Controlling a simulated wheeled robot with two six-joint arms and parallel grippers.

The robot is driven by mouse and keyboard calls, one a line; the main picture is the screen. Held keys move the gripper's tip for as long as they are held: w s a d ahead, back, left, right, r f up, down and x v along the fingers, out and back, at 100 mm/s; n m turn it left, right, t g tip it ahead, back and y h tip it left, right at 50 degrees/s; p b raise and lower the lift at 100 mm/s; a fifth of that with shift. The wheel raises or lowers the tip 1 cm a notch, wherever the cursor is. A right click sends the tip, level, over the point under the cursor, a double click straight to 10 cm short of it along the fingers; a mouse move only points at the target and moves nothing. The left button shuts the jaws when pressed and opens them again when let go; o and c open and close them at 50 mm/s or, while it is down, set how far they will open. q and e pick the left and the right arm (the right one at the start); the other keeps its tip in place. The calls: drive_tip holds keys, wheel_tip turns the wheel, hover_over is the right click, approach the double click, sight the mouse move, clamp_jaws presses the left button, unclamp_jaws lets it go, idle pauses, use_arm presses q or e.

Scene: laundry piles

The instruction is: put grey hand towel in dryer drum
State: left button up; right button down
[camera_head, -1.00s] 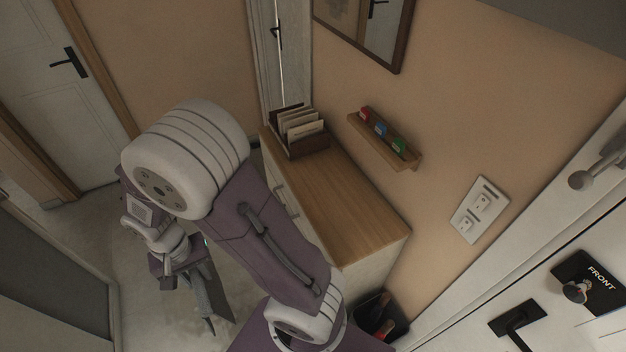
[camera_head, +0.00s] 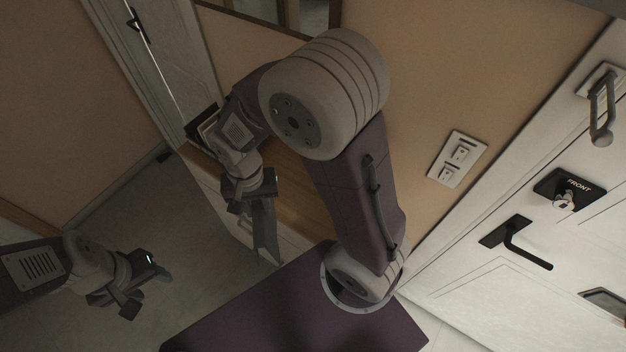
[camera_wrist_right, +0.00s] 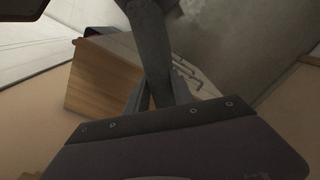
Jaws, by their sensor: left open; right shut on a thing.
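The grey hand towel (camera_head: 265,232) hangs as a narrow dark strip from my right gripper (camera_head: 256,196) in the head view, in front of the wooden-topped cabinet. In the right wrist view the towel (camera_wrist_right: 150,42) stretches away from the right gripper (camera_wrist_right: 160,98), which is shut on it. My left gripper (camera_head: 147,288) is open and empty at the lower left of the head view, over the pale floor. No dryer or drum shows in either view.
The cabinet (camera_head: 297,195) stands against the tan wall behind my right arm; it also shows in the right wrist view (camera_wrist_right: 100,78). A white door with a black handle (camera_head: 524,246) is at right, beside a switch plate (camera_head: 458,158). Pale floor (camera_head: 120,225) is clear at left.

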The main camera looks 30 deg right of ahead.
drive_tip(key=shift+r, duration=0.35)
drive_tip(key=shift+w+a+r+p, duration=0.1)
drive_tip(key=shift+a+r+p, duration=0.1)
drive_tip(key=shift+p, duration=0.1)
drive_tip(key=shift+a+r, duration=0.1)
drive_tip(key=shift+a, duration=0.15)
drive_tip(key=shift+a+r+n, duration=0.1)
drive_tip(key=shift+a+n, duration=0.05)
drive_tip(key=shift+n, duration=0.15)
drive_tip(key=shift+d, duration=0.25)
drive_tip(key=w+d+p, duration=0.3)
drive_tip(key=d, duration=0.6)
drive_tip(key=w+d+p, duration=0.4)
drive_tip(key=d, duration=0.4)
use_arm(q)
wheel_tip(320, 180, up, 10)
drive_tip(key=p, duration=0.2)
drive_tip(key=shift+w+d, duration=0.2)
drive_tip(key=shift+w, duration=0.1)
use_arm(e)
wheel_tip(320, 180, down, 7)
drive_tip(key=d, duration=0.1)
drive_tip(key=shift+d, duration=0.15)
use_arm(q)
drive_tip(key=shift+f, duration=0.1)
use_arm(e)
drive_tip(key=shift+f, duration=0.2)
